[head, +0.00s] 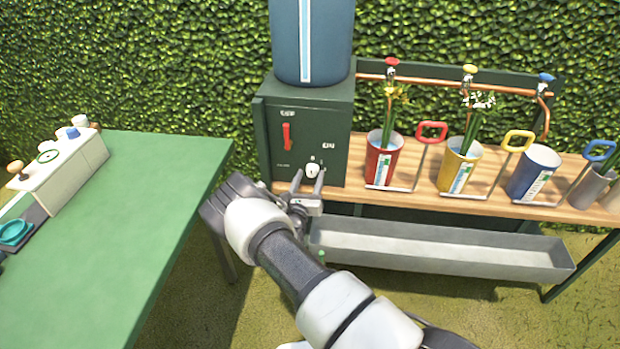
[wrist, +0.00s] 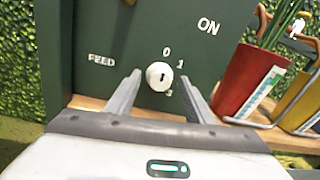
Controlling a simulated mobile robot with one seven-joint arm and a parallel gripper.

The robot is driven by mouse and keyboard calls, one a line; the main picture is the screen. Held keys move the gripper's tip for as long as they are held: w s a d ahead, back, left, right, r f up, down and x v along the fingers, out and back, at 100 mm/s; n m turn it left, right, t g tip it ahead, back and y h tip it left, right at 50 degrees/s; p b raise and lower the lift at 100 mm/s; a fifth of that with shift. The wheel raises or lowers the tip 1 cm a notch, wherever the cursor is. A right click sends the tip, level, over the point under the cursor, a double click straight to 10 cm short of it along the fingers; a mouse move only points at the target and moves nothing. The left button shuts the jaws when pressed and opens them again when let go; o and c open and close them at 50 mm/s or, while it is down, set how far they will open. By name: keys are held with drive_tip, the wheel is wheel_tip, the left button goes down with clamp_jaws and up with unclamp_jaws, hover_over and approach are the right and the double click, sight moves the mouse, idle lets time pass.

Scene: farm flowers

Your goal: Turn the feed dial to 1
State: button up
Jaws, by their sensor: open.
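The feed dial is a small white round knob (head: 312,170) low on the front of a dark green box (head: 320,130). In the wrist view the dial (wrist: 159,75) has FEED printed to its left, 0 above it, 1 at its upper right and a partly hidden mark below. A short dark line shows on its face; I cannot tell which number it points to. My gripper (head: 309,178) is open, its fingers pointing at the box. In the wrist view the two fingers (wrist: 160,84) lie either side of the dial; contact is not visible.
A red lever (head: 287,136) is on the box, with a blue tank (head: 312,40) on top. Red (head: 382,160), yellow (head: 458,168) and blue (head: 532,172) buckets stand right on the wooden bench. A grey trough (head: 440,250) lies below. A green table (head: 130,220) is left.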

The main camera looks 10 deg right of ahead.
drive_tip(key=shift+w+d, duration=0.2)
drive_tip(key=shift+w, duration=0.3)
drive_tip(key=c, duration=0.9)
drive_tip(key=shift+d+m, duration=0.1)
drive_tip(key=shift+m, duration=0.2)
drive_tip(key=m+p, duration=0.1)
drive_tip(key=m, duration=0.2)
drive_tip(key=shift+s+d, duration=0.1)
drive_tip(key=shift+d+r+m+p, duration=0.15)
drive_tip(key=shift+m+p, duration=0.55)
drive_tip(key=shift+m, duration=1.7)
drive_tip(key=shift+c, duration=0.4)
